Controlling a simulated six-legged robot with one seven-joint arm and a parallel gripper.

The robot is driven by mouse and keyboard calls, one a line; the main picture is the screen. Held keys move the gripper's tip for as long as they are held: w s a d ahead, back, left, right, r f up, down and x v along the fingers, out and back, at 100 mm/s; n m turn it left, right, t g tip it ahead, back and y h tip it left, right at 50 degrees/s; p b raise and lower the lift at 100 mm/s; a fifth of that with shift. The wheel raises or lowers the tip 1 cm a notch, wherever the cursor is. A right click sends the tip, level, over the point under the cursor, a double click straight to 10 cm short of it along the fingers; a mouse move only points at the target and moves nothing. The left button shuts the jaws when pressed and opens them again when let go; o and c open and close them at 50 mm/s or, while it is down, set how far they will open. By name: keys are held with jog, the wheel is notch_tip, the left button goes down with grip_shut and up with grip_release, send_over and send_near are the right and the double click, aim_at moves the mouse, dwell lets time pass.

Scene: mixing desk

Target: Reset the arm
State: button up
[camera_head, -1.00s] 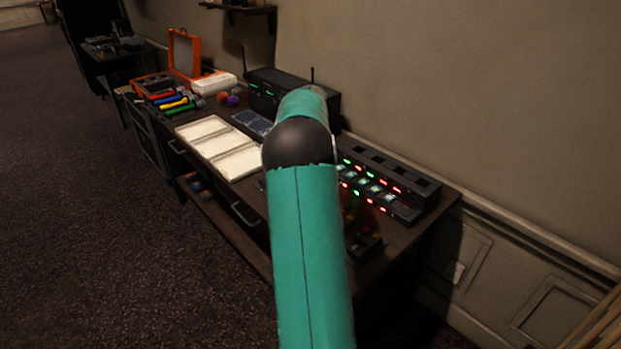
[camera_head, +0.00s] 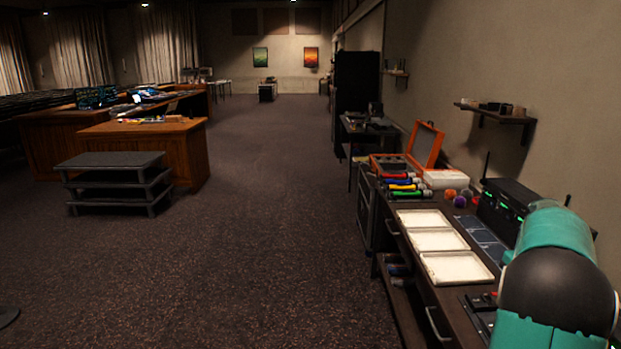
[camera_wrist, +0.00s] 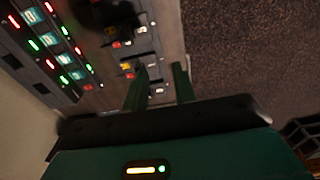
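My teal arm with its black joint shows at the lower right of the head view, over the near end of the mixing desk (camera_head: 410,268). My gripper is out of sight there. In the wrist view my gripper (camera_wrist: 160,78) has its two green fingers apart, with nothing seen between them. It is over the desk's edge, near a dark panel with small white, red and yellow buttons (camera_wrist: 127,66). A panel of red and green lights (camera_wrist: 58,50) lies at the upper left of that view. The height above the desk is hard to tell.
White trays (camera_head: 438,240), coloured handles (camera_head: 405,187), an orange case (camera_head: 426,144) and a black box with green lights (camera_head: 505,205) stand on the desk. A wall shelf (camera_head: 495,114) hangs above. Carpet (camera_head: 260,230) lies clear to the left, before a grey step stand (camera_head: 115,180).

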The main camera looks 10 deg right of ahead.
jog(key=a+r+t, duration=0.1)
jog(key=a+r, duration=0.4)
jog(key=a, duration=0.8)
jog(key=a+r+t, duration=0.1)
jog(key=a+r, duration=0.4)
jog(key=a, duration=0.7)
jog(key=s+a+f+n+t, duration=0.1)
jog(key=s+a+f, duration=0.1)
jog(key=s+a, duration=0.5)
jog(key=s+a+f+n+t, duration=0.1)
jog(key=s+a+f+t, duration=0.1)
jog(key=s+a, duration=0.6)
jog(key=a, duration=0.6)
jog(key=shift+s+a, duration=0.3)
jog(key=shift+r, duration=0.1)
